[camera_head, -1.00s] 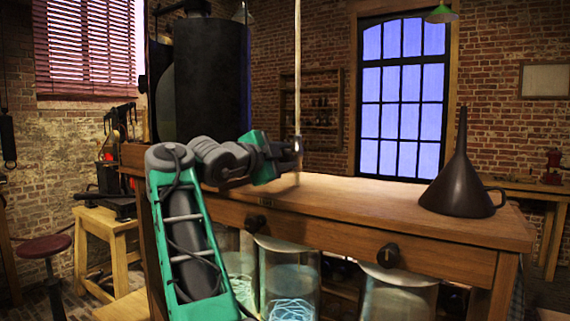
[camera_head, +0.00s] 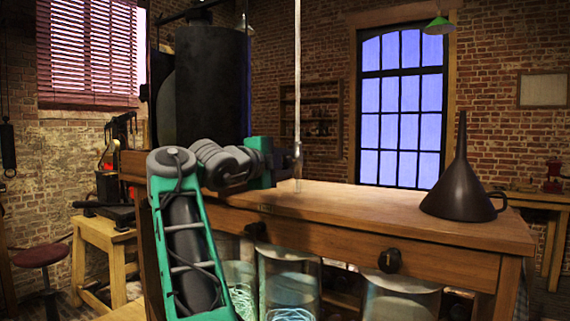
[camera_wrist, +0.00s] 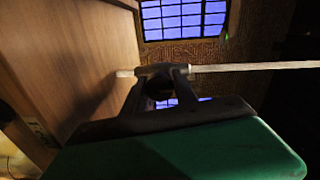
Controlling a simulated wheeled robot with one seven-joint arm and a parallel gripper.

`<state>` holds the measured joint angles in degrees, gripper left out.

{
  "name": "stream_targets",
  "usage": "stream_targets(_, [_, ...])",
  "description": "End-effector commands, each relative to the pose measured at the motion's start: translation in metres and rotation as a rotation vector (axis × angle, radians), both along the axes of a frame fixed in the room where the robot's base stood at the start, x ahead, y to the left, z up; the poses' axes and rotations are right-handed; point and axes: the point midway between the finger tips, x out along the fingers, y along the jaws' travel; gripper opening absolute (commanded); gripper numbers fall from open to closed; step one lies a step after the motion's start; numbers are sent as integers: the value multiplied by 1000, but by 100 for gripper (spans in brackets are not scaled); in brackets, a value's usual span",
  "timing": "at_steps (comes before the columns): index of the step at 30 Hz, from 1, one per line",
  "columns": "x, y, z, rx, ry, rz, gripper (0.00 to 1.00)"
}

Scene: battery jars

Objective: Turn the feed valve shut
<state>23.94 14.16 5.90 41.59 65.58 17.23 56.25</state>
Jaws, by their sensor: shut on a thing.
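My gripper (camera_head: 297,152) is shut on a thin pale upright rod (camera_head: 298,70) above the left part of the wooden bench top. The rod runs up out of the picture, and a short piece of it shows below the fingers. In the wrist view my dark gripper fingers (camera_wrist: 162,78) close around the rod (camera_wrist: 250,67), which lies across the picture there. Dark knobs sit on the bench front, one at the right (camera_head: 390,260) and one at the left (camera_head: 255,230); I cannot tell whether either is a valve.
The wooden bench (camera_head: 420,221) carries a dark funnel (camera_head: 462,187) at its right end. Glass jars (camera_head: 288,280) stand under the bench front. A large black cylinder (camera_head: 212,85) stands behind my arm. The bench top between rod and funnel is clear.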

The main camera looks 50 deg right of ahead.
Motion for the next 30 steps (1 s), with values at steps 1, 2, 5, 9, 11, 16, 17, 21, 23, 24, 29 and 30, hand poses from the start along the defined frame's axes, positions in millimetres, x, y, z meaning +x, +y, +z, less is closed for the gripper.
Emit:
stream_targets(1, [0, 0, -1, 2, 0, -1, 0])
stream_targets(2, [0, 0, -1, 2, 0, -1, 0])
stream_targets(5, [0, 0, -1, 2, 0, -1, 42])
stream_targets(9, [0, 0, -1, 1, 1, 0, 54])
stream_targets(11, [0, 0, -1, 1, 1, 0, 56])
stream_targets(16, [0, 0, 0, 1, 1, 0, 56])
stream_targets(17, [0, 1, 0, 0, 1, 0, 56])
stream_targets(21, [0, 15, 1, 0, 0, 4, 56])
stream_targets(23, [-1, 27, 1, -1, -1, 5, 56])
stream_targets(24, [-2, 36, 2, -1, -2, 6, 56])
stream_targets(29, [-5, 66, 4, 1, 0, 4, 56])
stream_targets(30, [-5, 71, 5, 1, 0, 4, 56])
